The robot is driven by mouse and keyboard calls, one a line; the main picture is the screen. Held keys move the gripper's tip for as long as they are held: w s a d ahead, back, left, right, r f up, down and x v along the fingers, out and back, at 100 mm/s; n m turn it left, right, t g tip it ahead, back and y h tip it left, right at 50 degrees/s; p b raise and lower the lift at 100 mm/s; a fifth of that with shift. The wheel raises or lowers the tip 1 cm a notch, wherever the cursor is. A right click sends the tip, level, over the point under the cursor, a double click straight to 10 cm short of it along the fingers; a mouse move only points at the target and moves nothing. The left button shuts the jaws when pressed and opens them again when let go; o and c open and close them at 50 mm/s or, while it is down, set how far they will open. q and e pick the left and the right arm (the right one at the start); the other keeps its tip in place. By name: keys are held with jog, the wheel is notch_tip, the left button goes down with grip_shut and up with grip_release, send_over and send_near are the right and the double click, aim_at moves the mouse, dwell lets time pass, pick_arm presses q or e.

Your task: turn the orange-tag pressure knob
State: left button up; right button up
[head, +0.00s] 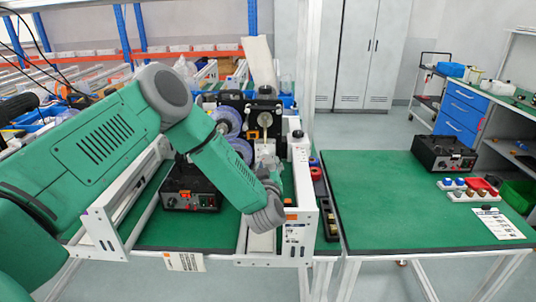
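My green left arm reaches in from the left, and its forearm slants down to the right across the coder machine (264,118). My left gripper (270,180) is at the end of this arm, in front of the machine's right side, mostly hidden by my wrist; its fingers cannot be made out. A small orange tag (291,217) shows on the white frame's right front end, just right of my wrist. A black control box (190,196) with an orange-lit spot and small knobs stands under my forearm. I cannot tell which knob is the orange-tag pressure knob. My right gripper is out of view.
White rails (112,222) enclose the machine. A narrow dark strip with small parts (325,205) runs along its right. The green table (385,200) is mostly clear; a second black box (442,155), a block of coloured knobs (468,190) and a paper sheet (498,223) lie at its right.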

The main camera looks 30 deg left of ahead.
aim_at(265, 157)
pick_arm(q)
jog(key=x, duration=0.3)
jog(key=shift+w+a, duration=0.1)
jog(key=shift+a, duration=0.3)
jog(key=a, duration=0.1)
jog(key=w+a, duration=0.1)
jog(key=shift+w+a+f, duration=0.1)
jog(key=shift+w+a, duration=0.1)
jog(key=shift+a, duration=0.2)
jog(key=shift+w+a+f, duration=0.15)
jog(key=shift+w+f, duration=0.1)
jog(key=shift+w, duration=0.1)
jog(key=shift+d, duration=0.2)
jog(key=shift+d+r, duration=0.2)
jog(key=shift+d, duration=0.15)
jog(key=c, duration=0.6)
jog(key=shift+c, duration=0.2)
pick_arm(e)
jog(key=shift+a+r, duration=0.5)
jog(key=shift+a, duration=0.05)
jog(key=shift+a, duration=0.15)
